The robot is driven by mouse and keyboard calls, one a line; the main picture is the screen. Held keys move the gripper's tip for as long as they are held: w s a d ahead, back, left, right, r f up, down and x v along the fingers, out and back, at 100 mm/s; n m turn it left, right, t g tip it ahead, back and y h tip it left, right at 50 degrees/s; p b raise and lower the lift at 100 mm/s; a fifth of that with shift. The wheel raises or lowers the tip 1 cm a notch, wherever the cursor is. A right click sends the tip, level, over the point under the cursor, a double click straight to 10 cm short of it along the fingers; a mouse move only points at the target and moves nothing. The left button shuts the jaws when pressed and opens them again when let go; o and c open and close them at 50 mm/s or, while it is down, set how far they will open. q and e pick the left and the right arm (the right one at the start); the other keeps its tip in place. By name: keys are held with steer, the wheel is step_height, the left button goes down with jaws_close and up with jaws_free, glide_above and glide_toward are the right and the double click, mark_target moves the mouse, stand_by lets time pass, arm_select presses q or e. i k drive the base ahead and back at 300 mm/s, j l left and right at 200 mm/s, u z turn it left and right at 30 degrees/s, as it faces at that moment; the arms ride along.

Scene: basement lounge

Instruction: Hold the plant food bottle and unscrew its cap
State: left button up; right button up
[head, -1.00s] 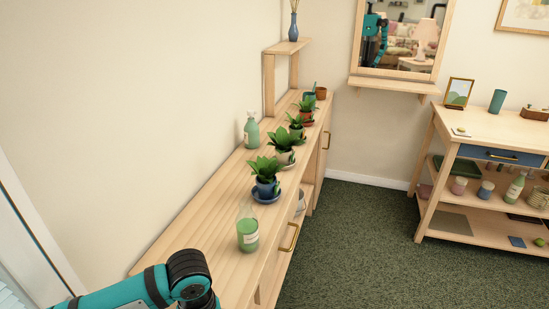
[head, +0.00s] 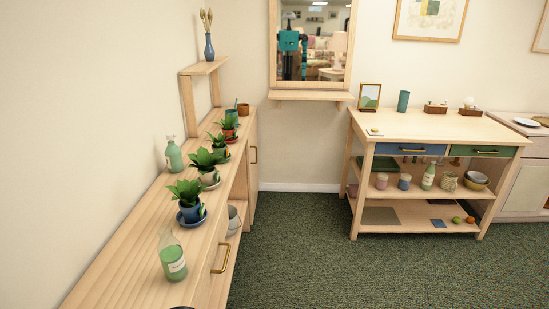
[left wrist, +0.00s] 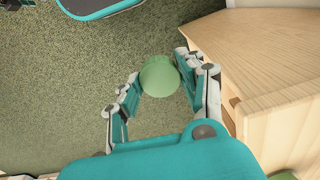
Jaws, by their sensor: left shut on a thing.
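A bottle with green contents, a white label and a clear upper part (head: 173,262) stands upright near the front end of the long wooden cabinet; no coloured cap shows on it. In the left wrist view my left gripper (left wrist: 159,78) is shut on a round, plain green thing (left wrist: 159,75), seen end-on. I cannot tell whether this is a cap or the end of a bottle. It is held clear over the carpet, beside a wooden cabinet. My left gripper is outside the head view, and my right gripper shows in neither view.
Potted plants (head: 186,197) and a pump bottle (head: 174,155) stand farther along the cabinet top (head: 125,250). A wooden cart (head: 430,127) at the right holds jars and another green bottle (head: 428,177). Open green carpet (head: 310,255) lies between.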

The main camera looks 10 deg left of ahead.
mark_target(170, 250)
steer(key=z, duration=0.5)
steer(key=l+z, duration=0.1)
steer(key=z, duration=0.95)
steer(key=i+z, duration=0.1)
steer(key=z, duration=0.95)
steer(key=i+z, duration=0.1)
steer(key=z, duration=0.95)
steer(key=i+z, duration=0.1)
steer(key=z, duration=0.4)
steer(key=j+z, duration=0.25)
steer(key=j+u, duration=0.9)
steer(key=k+j+u, duration=0.1)
steer(key=j+u, duration=0.35)
steer(key=j, duration=0.15)
steer(key=j+u, duration=0.4)
steer(key=j, duration=0.15)
steer(key=i+j+u, duration=0.1)
steer(key=j+u, duration=0.35)
steer(key=j, duration=0.15)
steer(key=j+u, duration=0.1)
steer(key=u, duration=0.3)
steer(key=j+u, duration=0.1)
steer(key=u, duration=0.35)
steer(key=j+u, duration=0.1)
steer(key=u, duration=0.3)
steer(key=i+u, duration=0.1)
steer(key=u, duration=0.35)
steer(key=j+u, duration=0.1)
steer(key=u, duration=0.3)
steer(key=i+l, duration=0.05)
